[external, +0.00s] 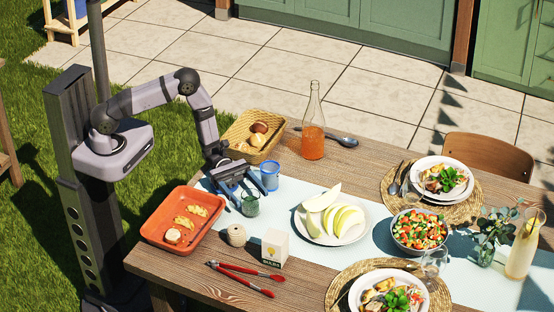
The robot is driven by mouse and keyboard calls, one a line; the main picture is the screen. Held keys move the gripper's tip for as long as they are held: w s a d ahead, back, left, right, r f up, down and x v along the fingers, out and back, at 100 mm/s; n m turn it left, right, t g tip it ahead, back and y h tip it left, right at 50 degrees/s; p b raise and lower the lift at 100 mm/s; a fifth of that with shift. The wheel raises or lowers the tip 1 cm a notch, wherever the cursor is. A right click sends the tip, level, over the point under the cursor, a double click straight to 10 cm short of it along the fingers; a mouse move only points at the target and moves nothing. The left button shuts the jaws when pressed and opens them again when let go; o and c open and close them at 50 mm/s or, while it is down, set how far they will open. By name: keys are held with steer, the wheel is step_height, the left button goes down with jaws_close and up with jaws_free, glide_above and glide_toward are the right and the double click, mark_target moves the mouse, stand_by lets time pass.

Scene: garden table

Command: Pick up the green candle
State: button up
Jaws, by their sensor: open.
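The green candle (250,206) looks like a small dark green glass cup. It stands near the left end of the table, on or beside the pale runner. My gripper (251,199) is open and points down toward it. One finger appears on the left of the candle and the other toward its upper right. I cannot tell whether the fingertips are level with the candle or touch it. The inside of the candle is too small to make out.
A blue cup (269,176) stands close behind the candle, near my right finger. A ball of twine (236,236) and a white box (275,248) are in front. An orange tray (153,230) is left, a bread basket (229,137) behind, a plate of melon (362,234) right.

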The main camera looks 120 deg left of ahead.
mark_target(255, 202)
steer(key=shift+w+d, duration=0.35)
steer(key=shift+w, duration=0.05)
steer(key=shift+p+x, duration=0.6)
steer(key=shift+x, duration=1.9)
steer(key=c, duration=1.5)
steer(key=shift+r, duration=0.15)
steer(key=shift+a+r+b, duration=0.1)
steer(key=shift+r+b, duration=0.35)
steer(key=shift+r, duration=4.45)
